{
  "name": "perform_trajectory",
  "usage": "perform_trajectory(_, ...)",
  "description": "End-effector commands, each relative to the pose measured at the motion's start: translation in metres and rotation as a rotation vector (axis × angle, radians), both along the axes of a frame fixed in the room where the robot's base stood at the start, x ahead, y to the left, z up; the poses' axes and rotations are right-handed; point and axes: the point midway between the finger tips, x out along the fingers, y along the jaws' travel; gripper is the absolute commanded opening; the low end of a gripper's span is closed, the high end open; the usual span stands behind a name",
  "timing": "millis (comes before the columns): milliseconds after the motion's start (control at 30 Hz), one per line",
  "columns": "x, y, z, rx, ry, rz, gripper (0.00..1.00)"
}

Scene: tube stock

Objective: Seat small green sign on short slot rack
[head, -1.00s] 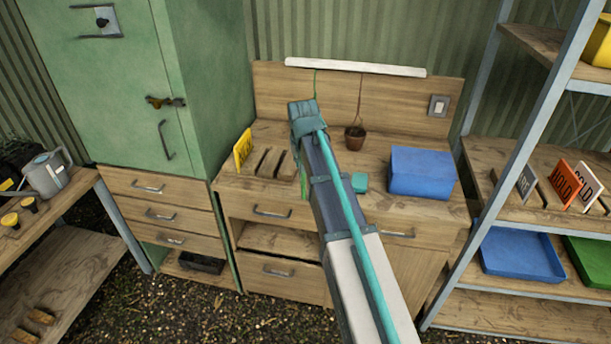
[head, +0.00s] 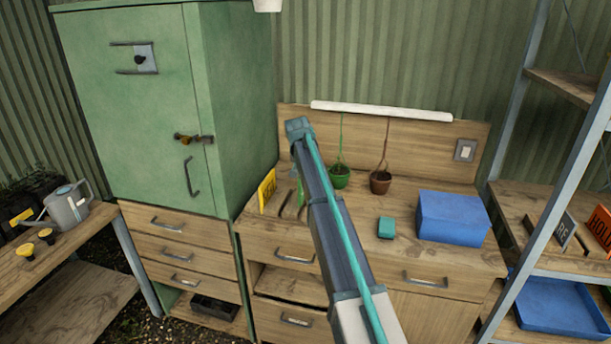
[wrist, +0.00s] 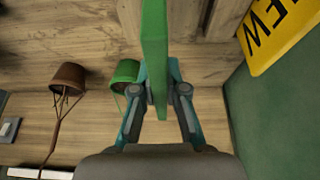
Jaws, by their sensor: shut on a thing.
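In the wrist view my gripper (wrist: 163,92) is shut on the small green sign (wrist: 155,45), seen nearly edge-on between the fingers. In the head view my arm hides the gripper and most of the sign. The short slot rack (head: 288,204) stands on the bench at the left, partly behind my arm. A yellow sign (head: 267,190) stands upright at its left end. In the wrist view the yellow sign (wrist: 280,32) is at the upper right, with wooden rack pieces (wrist: 226,18) beside it. I cannot tell whether the green sign touches the rack.
A green pot (head: 340,177) and a brown pot (head: 380,182) are at the bench's back. A teal block (head: 386,228) and a blue box (head: 452,218) are on its right part. The green cabinet (head: 240,110) rises close on the left. Shelving (head: 560,210) stands at the right.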

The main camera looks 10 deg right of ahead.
Motion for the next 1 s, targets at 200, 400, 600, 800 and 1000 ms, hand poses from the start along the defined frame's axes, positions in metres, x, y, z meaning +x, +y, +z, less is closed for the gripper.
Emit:
perform_trajectory(200, 0.000, 0.000, -0.009, 0.000, 0.000, 0.000, 0.00)
perform_trajectory(400, 0.000, 0.000, -0.018, 0.000, -0.001, 0.001, 0.00)
perform_trajectory(600, 0.000, 0.000, -0.027, 0.000, -0.001, 0.001, 0.00)
perform_trajectory(800, 0.000, 0.000, -0.036, 0.000, 0.000, 0.001, 0.00)
perform_trajectory(1000, 0.000, 0.000, -0.045, 0.000, 0.000, 0.001, 0.00)
